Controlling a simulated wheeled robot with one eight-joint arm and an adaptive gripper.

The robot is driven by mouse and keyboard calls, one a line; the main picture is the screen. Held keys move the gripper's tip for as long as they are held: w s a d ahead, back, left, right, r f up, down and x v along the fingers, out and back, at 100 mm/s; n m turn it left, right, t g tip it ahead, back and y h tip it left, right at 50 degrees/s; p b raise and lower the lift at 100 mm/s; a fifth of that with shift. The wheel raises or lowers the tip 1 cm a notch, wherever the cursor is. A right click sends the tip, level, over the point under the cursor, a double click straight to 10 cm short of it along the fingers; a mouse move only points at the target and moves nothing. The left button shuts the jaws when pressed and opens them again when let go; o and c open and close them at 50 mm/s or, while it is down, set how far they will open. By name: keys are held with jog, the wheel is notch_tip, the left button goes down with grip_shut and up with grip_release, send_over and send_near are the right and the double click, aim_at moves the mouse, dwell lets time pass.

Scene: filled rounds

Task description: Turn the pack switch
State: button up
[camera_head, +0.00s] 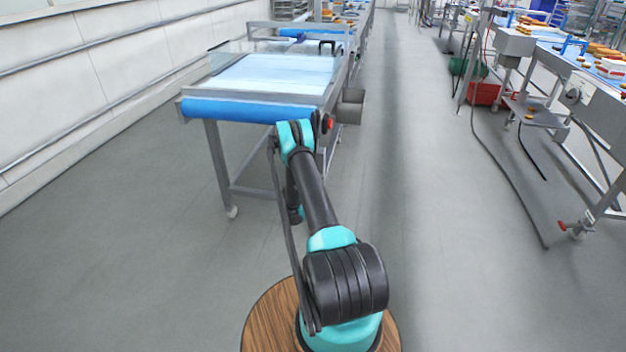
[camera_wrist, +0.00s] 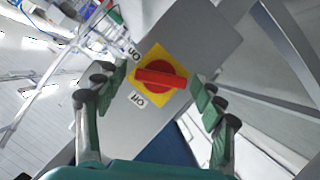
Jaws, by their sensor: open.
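The pack switch (camera_wrist: 161,77) is a red rotary knob with a raised bar on a yellow square plate (camera_wrist: 150,95), on a grey metal panel. The bar lies nearly level in the wrist view, tilted slightly down to the right. Small labels, apparently On and Off, sit above left and below left of the plate. My gripper (camera_wrist: 158,82) is open, one finger on each side of the knob; I cannot tell whether either touches it. In the head view the switch (camera_head: 328,122) is a small red spot at the conveyor's near right corner; my arm hides my fingers there.
The conveyor (camera_head: 270,75) has a white belt, a blue end roller (camera_head: 240,110) and metal legs. A grey box (camera_head: 350,106) juts from its right side. The grey aisle floor to the right is clear up to a hose and another machine line.

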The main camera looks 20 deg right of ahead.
jog(key=c, duration=1.2)
jog(key=shift+o, duration=0.2)
jog(key=shift+m+t+y, duration=0.3)
jog(key=shift+m+y, duration=0.4)
jog(key=shift+m, duration=0.4)
jog(key=o, duration=1.2)
jog(key=shift+c, duration=0.2)
notch_tip(320, 180, up, 10)
